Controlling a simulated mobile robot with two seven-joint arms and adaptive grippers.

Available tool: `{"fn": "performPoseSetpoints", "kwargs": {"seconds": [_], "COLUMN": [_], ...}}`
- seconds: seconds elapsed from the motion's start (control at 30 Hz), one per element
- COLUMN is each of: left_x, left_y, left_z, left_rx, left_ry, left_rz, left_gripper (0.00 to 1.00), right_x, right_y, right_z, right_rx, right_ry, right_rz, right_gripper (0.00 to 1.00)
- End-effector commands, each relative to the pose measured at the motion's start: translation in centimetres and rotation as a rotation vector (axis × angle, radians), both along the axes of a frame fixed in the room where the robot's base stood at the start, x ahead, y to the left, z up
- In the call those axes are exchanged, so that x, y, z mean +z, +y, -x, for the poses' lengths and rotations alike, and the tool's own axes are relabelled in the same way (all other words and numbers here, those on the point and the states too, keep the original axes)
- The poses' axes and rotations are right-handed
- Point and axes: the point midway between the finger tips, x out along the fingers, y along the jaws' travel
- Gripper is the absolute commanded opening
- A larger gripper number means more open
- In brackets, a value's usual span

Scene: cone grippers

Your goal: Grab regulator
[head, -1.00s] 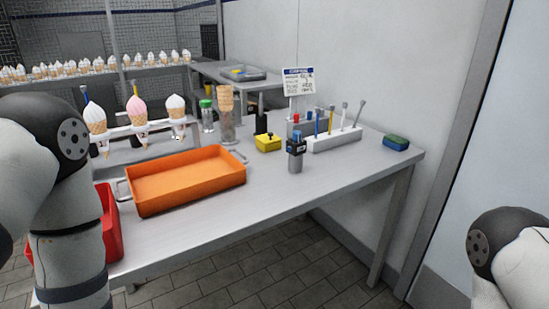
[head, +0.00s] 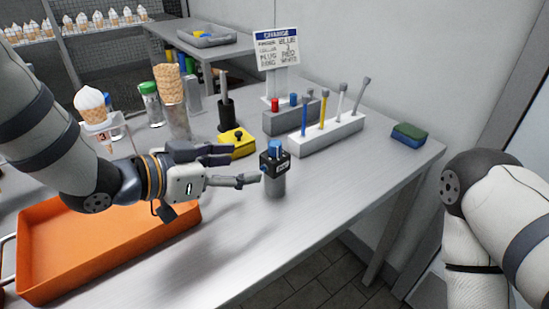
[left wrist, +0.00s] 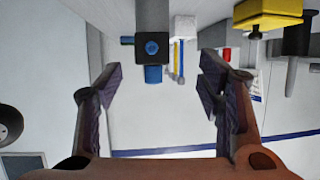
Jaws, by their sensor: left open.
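The regulator (head: 275,165) is a black block with a blue knob on top, on a grey cylinder. It stands upright on the table (head: 310,215). It also shows in the left wrist view (left wrist: 152,45), upside down, lined up with the gap between the fingers. My left gripper (head: 247,166) is open and empty, just left of the regulator in the head view, with its fingertips close to the black block. I cannot tell whether they touch it. My right arm is at the right edge, but its gripper is out of view.
A yellow box (head: 238,143) sits behind the left gripper. A white rack (head: 325,138) with several colored sticks stands behind the regulator, near a sign (head: 276,48). An orange tray (head: 60,260) lies front left. A green-blue sponge (head: 409,134) lies right. The front right tabletop is clear.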

Motion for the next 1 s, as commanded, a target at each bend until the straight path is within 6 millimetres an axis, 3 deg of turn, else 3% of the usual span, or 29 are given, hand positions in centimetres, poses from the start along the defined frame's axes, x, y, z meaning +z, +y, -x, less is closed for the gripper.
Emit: {"fn": "performPoseSetpoints", "kwargs": {"seconds": [0.03,0.1,0.5,0.77,0.87,1.0], "left_x": [-1.4,-1.9,-3.8,-3.7,-3.7,-3.7], "left_y": [-0.9,-1.9,-6.7,-7.1,-7.1,-7.1], "left_z": [-0.7,-1.6,-5.3,-5.8,-5.7,-5.7], "left_rx": [-0.004,-0.002,-0.001,0.002,0.002,0.002], "left_ry": [0.011,0.014,0.010,0.005,0.005,0.005], "left_rz": [-0.003,-0.002,-0.002,0.000,0.000,0.000], "left_gripper": [0.61,0.61,0.61,0.61,0.43,0.11], "right_x": [-0.6,-0.8,-1.7,-1.7,-1.6,-1.6], "right_y": [0.0,0.0,0.0,0.0,0.0,0.0], "right_z": [0.6,0.9,1.6,1.6,1.6,1.6], "right_rx": [0.000,0.000,0.001,0.002,0.002,0.002], "right_ry": [0.022,0.031,0.057,0.057,0.057,0.057], "right_rz": [0.000,0.000,0.001,0.000,0.000,0.000], "right_gripper": [0.63,0.63,0.63,0.63,0.63,0.63]}}
